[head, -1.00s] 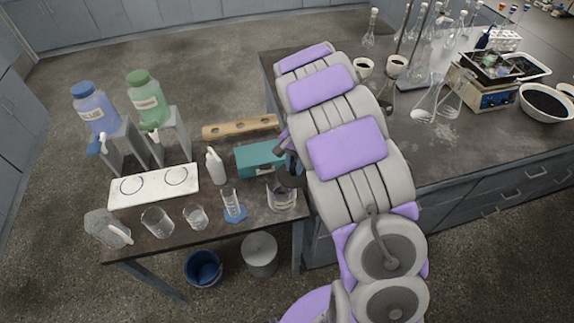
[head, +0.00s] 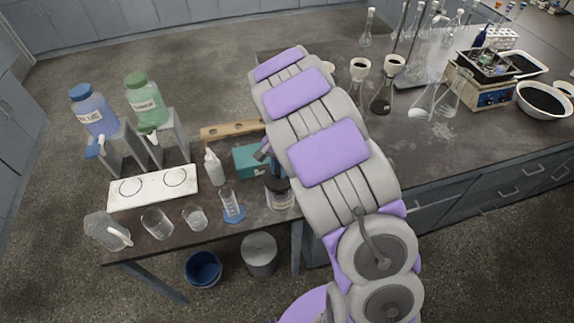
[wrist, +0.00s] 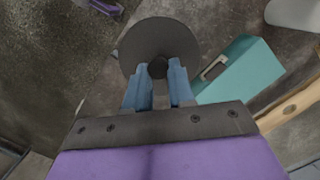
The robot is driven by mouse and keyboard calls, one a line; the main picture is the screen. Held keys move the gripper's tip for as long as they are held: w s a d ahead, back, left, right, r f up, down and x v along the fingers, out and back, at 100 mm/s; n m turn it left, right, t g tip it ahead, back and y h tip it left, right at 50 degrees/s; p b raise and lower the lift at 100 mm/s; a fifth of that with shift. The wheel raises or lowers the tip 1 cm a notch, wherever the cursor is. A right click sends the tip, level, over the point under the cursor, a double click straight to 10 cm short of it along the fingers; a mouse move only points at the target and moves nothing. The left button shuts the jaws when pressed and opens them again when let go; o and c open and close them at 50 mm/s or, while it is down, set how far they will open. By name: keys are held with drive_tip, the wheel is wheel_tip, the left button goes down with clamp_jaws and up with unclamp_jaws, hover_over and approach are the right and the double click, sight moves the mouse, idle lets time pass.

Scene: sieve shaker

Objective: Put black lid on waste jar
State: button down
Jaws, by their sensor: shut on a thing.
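The black lid (wrist: 150,38) is a round dark disc with a small knob in the wrist view. My gripper (wrist: 159,68) is shut on that knob, one blue finger on each side. In the wrist view the lid hides most or all of the jar. My arm partly covers the gripper in the head view.
A teal box (head: 249,159) stands close behind the jar, with a wooden rack (head: 231,130) beyond it. A graduated cylinder (head: 230,204) and a white bottle (head: 214,168) stand to the left. The large dark bench (head: 430,150) with glassware is on the right.

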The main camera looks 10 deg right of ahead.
sight(269, 178)
drive_tip(key=a, duration=0.3)
drive_tip(key=shift+a, duration=0.1)
drive_tip(key=d, duration=0.4)
drive_tip(key=shift+d, duration=0.1)
drive_tip(key=shift+a+f, duration=0.1)
drive_tip(key=shift+a, duration=1.45)
drive_tip(key=d, duration=0.3)
drive_tip(key=shift+d+f, duration=0.1)
drive_tip(key=shift+d, duration=0.1)
drive_tip(key=shift+a, duration=1.15)
drive_tip(key=shift+d+f, duration=0.15)
drive_tip(key=shift+d, duration=1.25)
drive_tip(key=shift+a, duration=0.85)
drive_tip(key=shift+s+d+f+p, duration=0.15)
drive_tip(key=shift+d+p, duration=0.15)
drive_tip(key=shift+d, duration=0.8)
drive_tip(key=shift+a+f, duration=0.1)
drive_tip(key=shift+a, duration=0.35)
